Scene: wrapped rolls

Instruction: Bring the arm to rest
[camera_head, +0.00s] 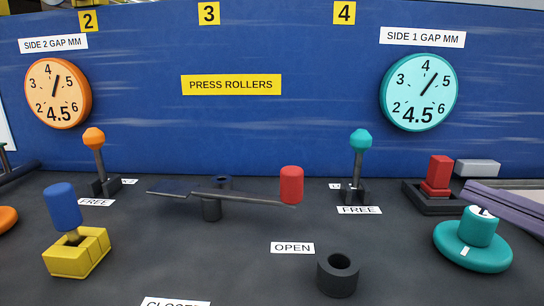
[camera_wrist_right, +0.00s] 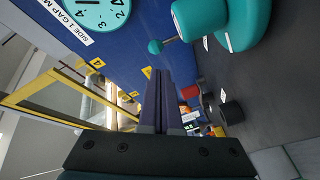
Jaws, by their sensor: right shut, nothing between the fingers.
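My right gripper (camera_head: 482,190) comes in from the right edge in the head view, just behind the teal knob on its round teal base (camera_head: 480,258). Its two dark purple fingers (camera_wrist_right: 156,85) lie together in the right wrist view, with nothing between them. The gripper is above the bench and holds nothing. Whether it touches the teal knob cannot be told. My left gripper does not show in either view.
A red block (camera_head: 439,172) stands in a black holder left of the gripper. A teal-topped lever (camera_head: 359,141), a red-ended bar (camera_head: 291,185), a black cup (camera_head: 337,275) and a blue-handled yellow block (camera_head: 78,255) stand on the dark bench. A blue panel (camera_head: 300,130) rises behind.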

